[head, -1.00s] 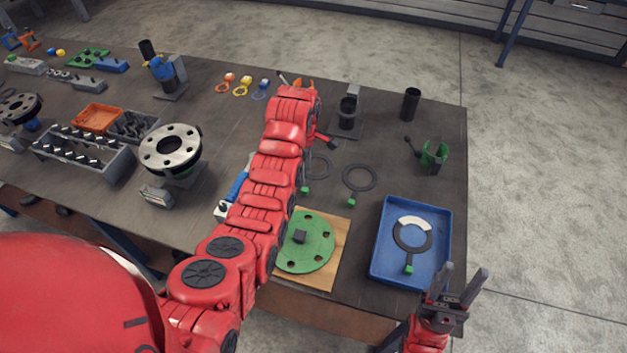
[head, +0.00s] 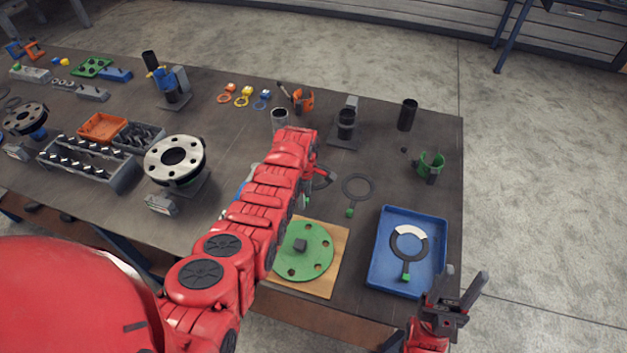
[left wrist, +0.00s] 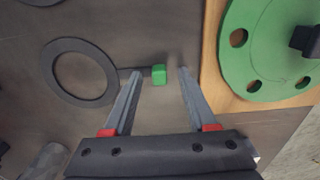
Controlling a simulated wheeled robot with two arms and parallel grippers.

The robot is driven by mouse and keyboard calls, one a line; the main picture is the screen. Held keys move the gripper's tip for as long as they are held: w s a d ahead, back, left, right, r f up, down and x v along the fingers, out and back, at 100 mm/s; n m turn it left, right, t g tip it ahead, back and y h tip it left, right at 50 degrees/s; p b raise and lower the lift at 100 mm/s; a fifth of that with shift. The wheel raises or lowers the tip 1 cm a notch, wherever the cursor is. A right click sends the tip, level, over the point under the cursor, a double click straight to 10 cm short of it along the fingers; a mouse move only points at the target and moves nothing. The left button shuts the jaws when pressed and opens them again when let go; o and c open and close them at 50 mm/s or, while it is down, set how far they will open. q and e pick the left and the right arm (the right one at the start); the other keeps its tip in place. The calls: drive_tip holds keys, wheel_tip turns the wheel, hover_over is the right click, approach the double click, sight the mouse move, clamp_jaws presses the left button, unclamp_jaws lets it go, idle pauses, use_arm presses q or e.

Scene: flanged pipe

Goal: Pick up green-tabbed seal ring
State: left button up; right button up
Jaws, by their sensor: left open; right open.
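A dark flat seal ring (left wrist: 80,72) with a green tab (left wrist: 159,74) lies on the table in the left wrist view. My left gripper (left wrist: 160,73) is open, with its fingertips on either side of the tab. I cannot tell how high above the table they are. In the head view my left arm mostly hides this ring and its tab. A second green-tabbed ring (head: 358,188) lies just to the right. A third ring with a white section (head: 408,243) lies in the blue tray (head: 381,278). My right gripper (head: 458,292) is open and empty by the tray.
A green flange disc (left wrist: 262,72) on a wooden board (head: 328,286) is beside the ring. A dark cylinder in a stand (head: 346,122), a black tube (head: 408,114) and a green holder (head: 432,163) stand behind. A round flange (head: 174,160) stands to the left.

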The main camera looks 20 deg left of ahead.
use_arm(q)
drive_tip(key=shift+c, duration=0.3)
clamp_jaws()
drive_tip(key=shift+w+r, duration=0.1)
drive_tip(key=shift+r, duration=0.05)
